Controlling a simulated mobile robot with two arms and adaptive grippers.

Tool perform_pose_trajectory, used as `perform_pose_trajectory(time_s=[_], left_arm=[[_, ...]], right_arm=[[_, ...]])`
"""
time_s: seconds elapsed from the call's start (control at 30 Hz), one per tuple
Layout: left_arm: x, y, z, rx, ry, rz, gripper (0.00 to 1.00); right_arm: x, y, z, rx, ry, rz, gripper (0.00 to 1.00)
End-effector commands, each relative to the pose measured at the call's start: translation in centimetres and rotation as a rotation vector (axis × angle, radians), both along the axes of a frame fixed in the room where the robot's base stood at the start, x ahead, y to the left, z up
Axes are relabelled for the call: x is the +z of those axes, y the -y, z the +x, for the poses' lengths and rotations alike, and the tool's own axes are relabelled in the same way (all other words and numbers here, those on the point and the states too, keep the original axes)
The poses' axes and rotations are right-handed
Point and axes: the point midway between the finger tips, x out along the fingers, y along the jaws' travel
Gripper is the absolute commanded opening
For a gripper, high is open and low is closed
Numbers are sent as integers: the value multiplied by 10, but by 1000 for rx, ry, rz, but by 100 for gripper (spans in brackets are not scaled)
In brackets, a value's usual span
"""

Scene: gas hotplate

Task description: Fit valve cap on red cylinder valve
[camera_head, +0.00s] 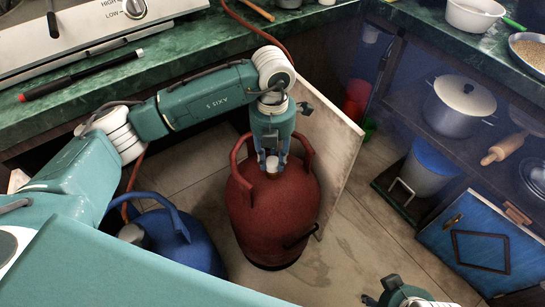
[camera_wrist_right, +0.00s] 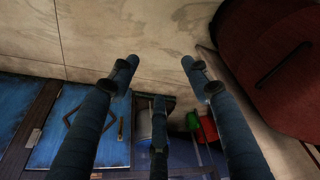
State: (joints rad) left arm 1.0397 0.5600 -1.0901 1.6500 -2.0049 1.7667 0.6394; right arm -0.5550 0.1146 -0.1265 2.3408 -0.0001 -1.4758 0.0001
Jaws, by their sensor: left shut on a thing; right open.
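The red cylinder (camera_head: 270,215) stands upright on the floor, with two curved red handles at its top. It also shows at the right of the right wrist view (camera_wrist_right: 285,75). My left gripper (camera_head: 271,157) points down between those handles and is shut on a small pale valve cap (camera_head: 272,165). The cap is at the cylinder's top centre, over the valve. The valve is hidden, and I cannot tell whether the cap is seated on it. My right gripper (camera_wrist_right: 160,66) is open and empty, above the floor. Only its wrist shows at the bottom of the head view.
A blue cylinder (camera_head: 190,245) stands left of the red one. A pale panel (camera_head: 332,150) leans close behind the red cylinder. The green counter (camera_head: 195,42) runs along the back. A blue cabinet door (camera_head: 470,245) is open at the right. Tiled floor between is clear.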

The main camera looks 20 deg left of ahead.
Motion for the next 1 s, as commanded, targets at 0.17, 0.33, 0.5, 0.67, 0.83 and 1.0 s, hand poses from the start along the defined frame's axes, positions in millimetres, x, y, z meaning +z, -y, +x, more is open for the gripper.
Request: perform_pose_trajectory(time_s=[0.17,0.33,0.5,0.67,0.83,1.0], left_arm=[[0,0,1,0,3,-1,18],[0,0,1,0,3,-1,18],[0,0,1,0,3,-1,18],[-1,0,1,0,3,-1,18],[-2,0,1,0,3,-2,18],[-2,0,0,0,2,-1,18]], right_arm=[[5,0,-1,0,1,0,48],[4,1,-2,0,-1,-1,48],[3,2,-3,1,-4,-4,48],[2,3,-4,2,-7,-6,48],[5,3,-5,2,-6,-6,48],[10,2,-4,3,3,-5,48]])
